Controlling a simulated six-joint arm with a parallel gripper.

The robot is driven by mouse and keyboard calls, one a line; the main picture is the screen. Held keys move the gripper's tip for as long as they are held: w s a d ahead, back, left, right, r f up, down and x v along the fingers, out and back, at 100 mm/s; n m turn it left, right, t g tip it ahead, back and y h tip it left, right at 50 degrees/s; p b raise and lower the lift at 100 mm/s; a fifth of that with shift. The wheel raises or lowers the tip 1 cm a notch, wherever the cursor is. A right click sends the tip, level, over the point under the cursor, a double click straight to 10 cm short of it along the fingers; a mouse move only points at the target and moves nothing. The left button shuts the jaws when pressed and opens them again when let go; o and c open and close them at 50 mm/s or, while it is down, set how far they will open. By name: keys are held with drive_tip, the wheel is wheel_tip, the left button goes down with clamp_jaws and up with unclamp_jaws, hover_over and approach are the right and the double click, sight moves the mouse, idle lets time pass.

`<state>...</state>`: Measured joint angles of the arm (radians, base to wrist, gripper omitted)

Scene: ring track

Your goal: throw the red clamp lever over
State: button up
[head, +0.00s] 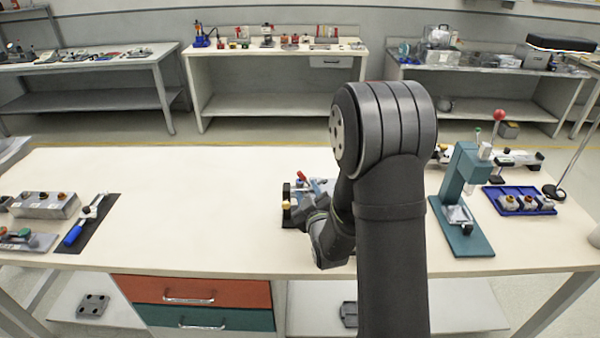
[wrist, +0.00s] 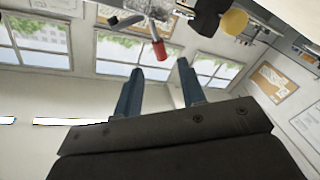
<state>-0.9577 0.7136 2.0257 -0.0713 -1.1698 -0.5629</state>
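The red clamp lever (head: 301,175) shows as a small red grip on a fixture (head: 287,191) near the middle of the bench, left of my arm. In the wrist view the red grip (wrist: 159,48) hangs on a metal arm and lies just beyond the fingertips, in line with the gap between them. My gripper (wrist: 160,66) is open, with its two blue fingers apart and nothing between them. In the head view my wrist hides part of the fixture, and the fingertips are hard to make out. A yellow knob (wrist: 234,21) and a dark part stand right of the lever.
A teal press (head: 463,205) and a blue tray (head: 518,200) stand right of my arm. A blue-handled tool (head: 85,220) on a dark mat and a grey block (head: 45,205) lie at the left. The bench between is clear.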

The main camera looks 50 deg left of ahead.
sight(302, 177)
drive_tip(key=x, duration=0.9)
drive_tip(key=shift+w+a, duration=0.25)
drive_tip(key=shift+a, duration=0.05)
drive_tip(key=shift+c, duration=0.3)
clamp_jaws()
